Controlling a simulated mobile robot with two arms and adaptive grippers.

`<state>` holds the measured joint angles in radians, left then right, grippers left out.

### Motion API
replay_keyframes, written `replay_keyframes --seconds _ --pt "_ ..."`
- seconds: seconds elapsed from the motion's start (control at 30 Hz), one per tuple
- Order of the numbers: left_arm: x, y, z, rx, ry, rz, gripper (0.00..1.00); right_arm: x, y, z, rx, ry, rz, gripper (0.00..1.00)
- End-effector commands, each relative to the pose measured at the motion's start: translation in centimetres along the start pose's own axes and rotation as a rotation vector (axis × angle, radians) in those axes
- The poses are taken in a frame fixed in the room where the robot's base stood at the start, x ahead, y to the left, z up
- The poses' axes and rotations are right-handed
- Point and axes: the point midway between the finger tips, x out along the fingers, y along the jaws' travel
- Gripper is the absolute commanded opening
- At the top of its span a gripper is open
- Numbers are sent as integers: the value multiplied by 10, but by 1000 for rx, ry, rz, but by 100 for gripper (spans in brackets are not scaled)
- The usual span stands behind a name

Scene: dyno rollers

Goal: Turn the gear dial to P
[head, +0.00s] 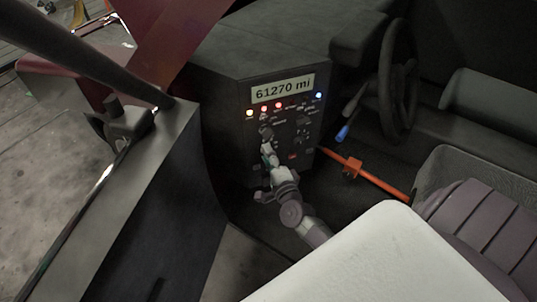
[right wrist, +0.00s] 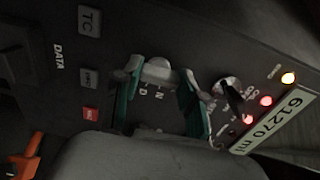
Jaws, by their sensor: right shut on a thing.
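The gear dial (right wrist: 158,70) is a light grey knob on the dark dashboard panel in the right wrist view. The letters N and D show beside it; a P mark cannot be made out. My right gripper (right wrist: 162,95) has its two green-padded fingers on either side of the knob and is shut on it. In the head view my right gripper (head: 269,158) is at the panel's left part, below the row of lights, and covers most of the dial. I cannot tell which letter the dial points to. My left gripper is not in view.
A black pointer knob (right wrist: 230,92) sits close to the right finger. Lit lamps and the 61270 mi display (head: 283,88) are above. The steering wheel (head: 398,80), a blue-tipped lever (head: 343,131) and an orange bar (head: 375,178) are to the right. A seat (head: 485,235) stands front right.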

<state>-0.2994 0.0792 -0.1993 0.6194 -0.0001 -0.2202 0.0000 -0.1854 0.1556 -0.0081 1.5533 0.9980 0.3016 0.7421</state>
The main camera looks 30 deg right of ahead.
Motion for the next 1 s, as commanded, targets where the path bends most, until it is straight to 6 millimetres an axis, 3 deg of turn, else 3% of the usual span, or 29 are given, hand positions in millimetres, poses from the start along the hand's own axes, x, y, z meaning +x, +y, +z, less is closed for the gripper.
replay_keyframes --seconds 0.4,0.43,0.57,0.87,1.0 --pt "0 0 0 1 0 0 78 0 0 0 -10 -1 -1 7" --pt "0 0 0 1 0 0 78 0 0 0 -10 -1 -1 45" --pt "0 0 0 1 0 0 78 0 0 0 -9 -1 -1 66" --pt "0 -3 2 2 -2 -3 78 -1 0 0 -7 0 0 67" --pt "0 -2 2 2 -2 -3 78 -11 1 0 -7 -1 3 67"
